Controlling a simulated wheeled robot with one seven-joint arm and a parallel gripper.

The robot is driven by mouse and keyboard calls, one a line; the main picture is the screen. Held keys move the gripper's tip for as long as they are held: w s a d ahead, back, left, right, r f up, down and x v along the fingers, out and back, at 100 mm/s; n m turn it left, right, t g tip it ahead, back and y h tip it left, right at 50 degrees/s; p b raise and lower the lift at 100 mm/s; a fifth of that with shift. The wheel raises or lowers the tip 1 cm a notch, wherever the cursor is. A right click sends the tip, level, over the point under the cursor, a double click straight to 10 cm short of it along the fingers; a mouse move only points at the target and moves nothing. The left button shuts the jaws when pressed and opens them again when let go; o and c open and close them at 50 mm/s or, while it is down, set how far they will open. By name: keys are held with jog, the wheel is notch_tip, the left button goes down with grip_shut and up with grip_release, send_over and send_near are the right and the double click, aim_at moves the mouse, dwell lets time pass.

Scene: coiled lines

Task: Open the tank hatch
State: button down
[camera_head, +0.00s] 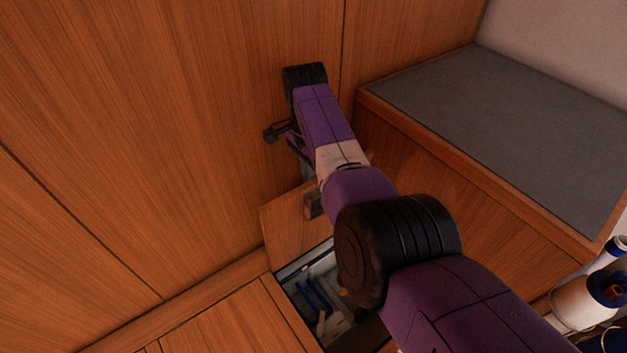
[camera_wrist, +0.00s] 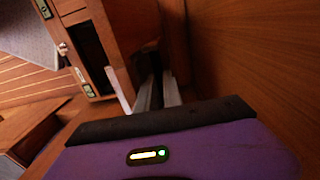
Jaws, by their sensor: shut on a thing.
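The tank hatch (camera_head: 290,228) is a wooden panel that stands raised and tilted near the tall wooden wall in the head view. Below it the opening shows pale and blue items (camera_head: 318,300) inside. A small dark fitting (camera_head: 313,206) sits on the hatch face, partly covered by my arm. My gripper (camera_wrist: 157,85) shows in the wrist view as two grey fingers close together at a wooden part. It is shut on the hatch, though the exact grip spot is dark and unclear. In the head view my wrist and arm hide most of the fingers.
A tall wooden wall (camera_head: 150,130) stands close behind the hatch. A wooden bench with a grey top (camera_head: 510,120) is at right. White and blue bottle-like items (camera_head: 590,290) stand at the lower right. A wooden floor or deck (camera_head: 215,325) lies at lower left.

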jog(key=f, duration=0.2)
jog(key=s+d+f, duration=0.1)
jog(key=shift+f, duration=0.25)
jog(key=c, duration=1.4)
grip_release()
jog(key=shift+w+f, duration=0.1)
jog(key=shift+f, duration=0.1)
jog(key=shift+a+r, duration=0.1)
jog(key=shift+r, duration=0.3)
jog(key=shift+r, duration=0.2)
jog(key=r, duration=0.2)
jog(key=r+p, duration=0.1)
jog(key=r, duration=0.2)
jog(key=r+p, duration=0.1)
jog(key=r, duration=0.1)
jog(key=shift+w+a+r, duration=0.2)
jog(key=shift+w, duration=0.1)
jog(key=shift+r, duration=0.1)
